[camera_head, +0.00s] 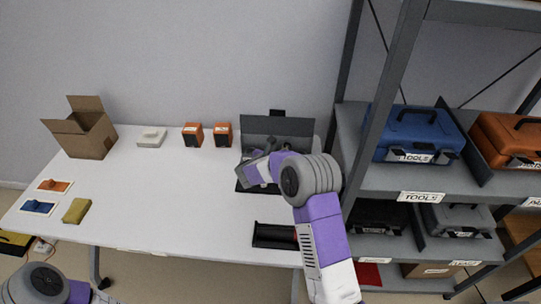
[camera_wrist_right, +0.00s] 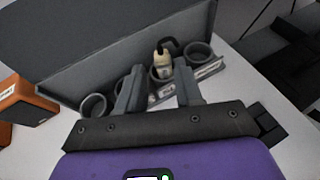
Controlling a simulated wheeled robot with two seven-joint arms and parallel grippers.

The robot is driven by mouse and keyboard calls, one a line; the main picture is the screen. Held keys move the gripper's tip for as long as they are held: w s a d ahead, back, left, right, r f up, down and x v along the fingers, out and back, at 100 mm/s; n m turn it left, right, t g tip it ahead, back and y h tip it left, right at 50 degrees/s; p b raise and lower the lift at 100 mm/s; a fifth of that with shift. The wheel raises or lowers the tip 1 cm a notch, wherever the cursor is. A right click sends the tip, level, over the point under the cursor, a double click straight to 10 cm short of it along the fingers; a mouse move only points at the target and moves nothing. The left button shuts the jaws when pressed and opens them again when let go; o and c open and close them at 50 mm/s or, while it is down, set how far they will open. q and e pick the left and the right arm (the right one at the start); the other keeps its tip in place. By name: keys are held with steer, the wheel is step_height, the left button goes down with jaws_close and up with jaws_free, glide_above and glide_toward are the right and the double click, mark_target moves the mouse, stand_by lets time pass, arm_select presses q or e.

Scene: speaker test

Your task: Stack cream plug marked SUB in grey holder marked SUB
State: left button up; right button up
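A cream plug (camera_wrist_right: 162,62) with a black top stands among grey ring-shaped holders in the right wrist view. Its marking cannot be read. One grey holder (camera_wrist_right: 200,53) is at its right, another (camera_wrist_right: 94,106) at the left, and others are partly hidden by my fingers. White labels show on the holders' fronts, too small to read. My right gripper (camera_wrist_right: 158,78) is open, its fingers apart on either side of the plug's base in the picture; contact is not visible. In the head view my right arm hides most of the holders. My left gripper is out of view.
A dark grey panel (camera_head: 277,128) stands behind the holders. Orange boxes (camera_head: 193,134), a cream device (camera_head: 151,137) and a cardboard box (camera_head: 88,133) stand along the table's back. A black tray (camera_head: 275,236) lies near the front. Shelving (camera_head: 375,140) borders the right. The table's middle is clear.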

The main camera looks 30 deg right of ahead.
steer(key=v, duration=0.6)
steer(key=shift+s+a+p, duration=0.2)
steer(key=shift+p, duration=0.25)
steer(key=shift+r, duration=0.15)
